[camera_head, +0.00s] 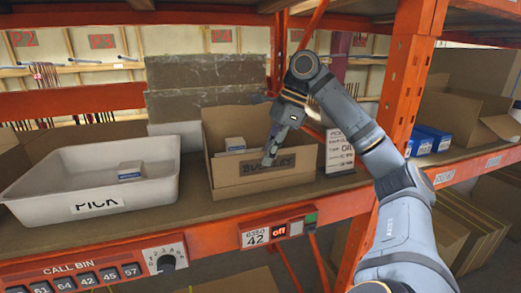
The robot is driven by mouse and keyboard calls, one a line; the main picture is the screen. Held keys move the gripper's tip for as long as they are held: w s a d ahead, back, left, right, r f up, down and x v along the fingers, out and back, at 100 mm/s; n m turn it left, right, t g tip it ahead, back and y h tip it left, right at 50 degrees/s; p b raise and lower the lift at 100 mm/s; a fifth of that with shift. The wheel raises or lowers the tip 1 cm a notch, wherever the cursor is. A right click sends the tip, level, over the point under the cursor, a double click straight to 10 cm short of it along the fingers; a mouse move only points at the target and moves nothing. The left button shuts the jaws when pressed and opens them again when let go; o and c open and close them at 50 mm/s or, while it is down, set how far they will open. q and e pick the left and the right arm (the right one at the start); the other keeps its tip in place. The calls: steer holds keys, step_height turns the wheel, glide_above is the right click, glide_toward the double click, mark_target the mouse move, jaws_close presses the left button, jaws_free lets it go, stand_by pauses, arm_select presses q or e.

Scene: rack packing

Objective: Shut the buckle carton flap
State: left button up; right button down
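The buckle carton (225,181) is a brown cardboard box on the shelf at the middle, with a label reading roughly "BUCKLES" on its front, partly hidden by my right gripper. Its top is open, and a small white box (235,144) shows inside. Which panel is the flap is hard to tell. My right gripper (268,160) points down at the carton's front, its fingertips in front of or touching the labelled panel; I cannot tell which. The fingers look close together, but their gap is not clear. My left gripper is not in view.
A white PICK tote (150,190) holding a small box (130,171) stands left of the carton. A white sign (339,150) stands close on the right. An orange rack post (405,80) rises behind my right arm. Blue boxes (432,139) and an open carton (460,112) stand beyond it.

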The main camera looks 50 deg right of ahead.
steer(key=shift+f, duration=0.1)
stand_by(0.5)
steer(key=c, duration=1.8)
jaws_free()
steer(key=shift+w+d, duration=0.1)
steer(key=shift+c, duration=0.2)
steer(key=shift+s+d+r+g, duration=0.3)
steer(key=shift+s+d+r, duration=0.1)
steer(key=shift+d+r, duration=0.2)
steer(key=v, duration=1)
steer(key=shift+a+r, duration=0.15)
steer(key=shift+r, duration=0.15)
steer(key=shift+w, duration=0.1)
